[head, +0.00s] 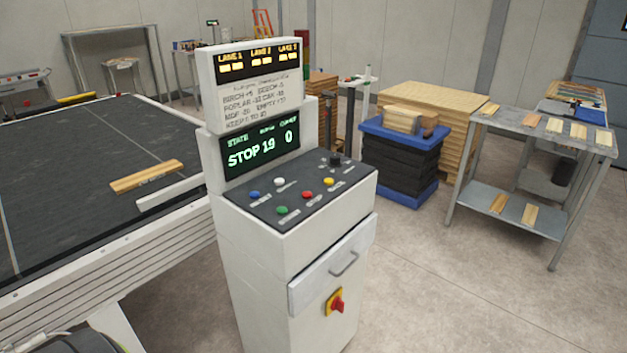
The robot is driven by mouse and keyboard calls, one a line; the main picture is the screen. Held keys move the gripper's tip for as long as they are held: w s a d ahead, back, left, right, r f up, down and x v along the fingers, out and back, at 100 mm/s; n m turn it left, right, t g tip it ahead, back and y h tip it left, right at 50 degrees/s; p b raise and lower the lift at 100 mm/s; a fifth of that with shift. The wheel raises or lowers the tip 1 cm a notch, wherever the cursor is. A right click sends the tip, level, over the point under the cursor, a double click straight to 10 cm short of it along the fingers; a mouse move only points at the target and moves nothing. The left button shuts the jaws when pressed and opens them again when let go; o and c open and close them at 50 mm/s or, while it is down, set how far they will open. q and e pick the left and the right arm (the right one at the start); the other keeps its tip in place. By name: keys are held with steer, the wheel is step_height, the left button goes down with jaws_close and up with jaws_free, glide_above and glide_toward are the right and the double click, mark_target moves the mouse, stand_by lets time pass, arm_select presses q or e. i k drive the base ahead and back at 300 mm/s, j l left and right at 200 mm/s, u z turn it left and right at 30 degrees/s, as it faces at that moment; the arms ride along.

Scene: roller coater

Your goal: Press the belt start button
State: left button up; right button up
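A white control console (290,270) stands upright in the middle of the head view. Its sloped dark panel carries a green button (282,210), a red button (307,195), a yellow button (328,181), a blue button (255,194), a white button (279,181) and a black knob (335,160). The small labels beside them are too small to read, so I cannot tell by label which one is belt start. The state display (262,150) above reads "STOP 19" and "0". Neither of my grippers is in view.
A dark belt (70,170) with a wooden board (146,177) lies left of the console. The console front has a drawer (333,265) and a red-yellow rotary switch (336,302). A metal rack (470,195) with wood samples stands right; floor (450,310) before it is clear.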

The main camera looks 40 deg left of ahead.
mark_target(280, 210)
steer(key=u, duration=1.35)
